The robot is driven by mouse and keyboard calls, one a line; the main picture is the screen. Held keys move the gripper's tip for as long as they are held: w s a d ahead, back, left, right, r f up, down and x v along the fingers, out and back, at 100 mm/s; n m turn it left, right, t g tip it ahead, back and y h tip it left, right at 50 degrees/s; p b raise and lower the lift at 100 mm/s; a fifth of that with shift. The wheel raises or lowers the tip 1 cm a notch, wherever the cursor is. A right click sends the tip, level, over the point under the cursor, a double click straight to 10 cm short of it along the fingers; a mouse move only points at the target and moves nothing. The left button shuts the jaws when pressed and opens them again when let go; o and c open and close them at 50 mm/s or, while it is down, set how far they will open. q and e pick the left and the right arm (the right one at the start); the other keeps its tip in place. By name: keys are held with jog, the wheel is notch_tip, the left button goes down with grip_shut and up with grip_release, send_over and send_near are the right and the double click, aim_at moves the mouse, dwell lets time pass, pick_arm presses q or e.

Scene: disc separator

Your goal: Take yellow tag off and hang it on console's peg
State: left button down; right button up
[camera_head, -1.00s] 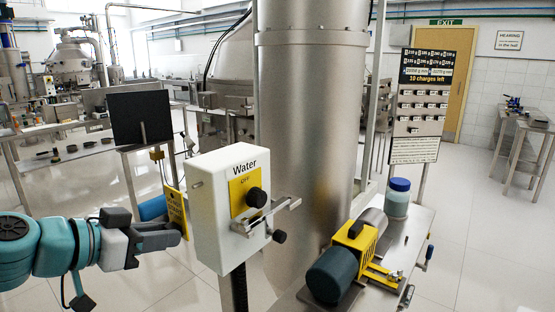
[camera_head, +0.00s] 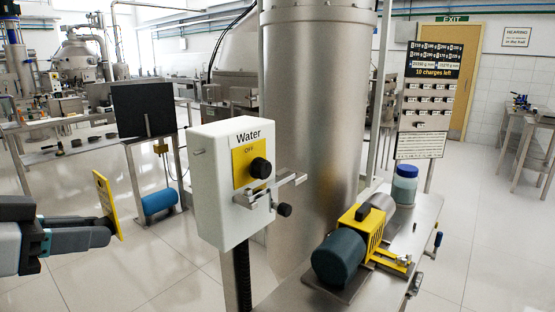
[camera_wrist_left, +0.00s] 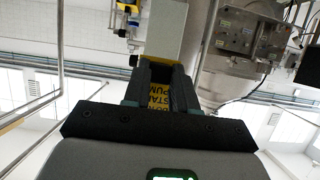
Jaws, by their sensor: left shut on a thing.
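My left gripper (camera_head: 112,232) comes in from the left in the head view and is shut on the yellow tag (camera_head: 105,203). The tag is upright, seen nearly edge-on, in open air left of the white Water box (camera_head: 222,190) and apart from it. In the left wrist view the tag (camera_wrist_left: 160,95) shows between the fingers (camera_wrist_left: 160,85), with black lettering partly hidden. A small peg (camera_head: 198,152) sticks out of the Water box's left side. Behind, a black panel (camera_head: 144,109) stands on a metal frame; I cannot tell which is the console. My right gripper is out of view.
The Water box has a black knob (camera_head: 260,168) and a metal lever bar on its front. A yellow and dark pump (camera_head: 350,245) and a lidded jar (camera_head: 404,185) stand on the metal bench at right. A blue cylinder (camera_head: 160,200) is below the black panel. Floor between tag and box is clear.

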pick_arm(q)
jog(key=w+d+p, duration=0.8)
jog(key=w+d, duration=0.1)
jog(key=w, duration=0.3)
jog(key=shift+d, duration=0.15)
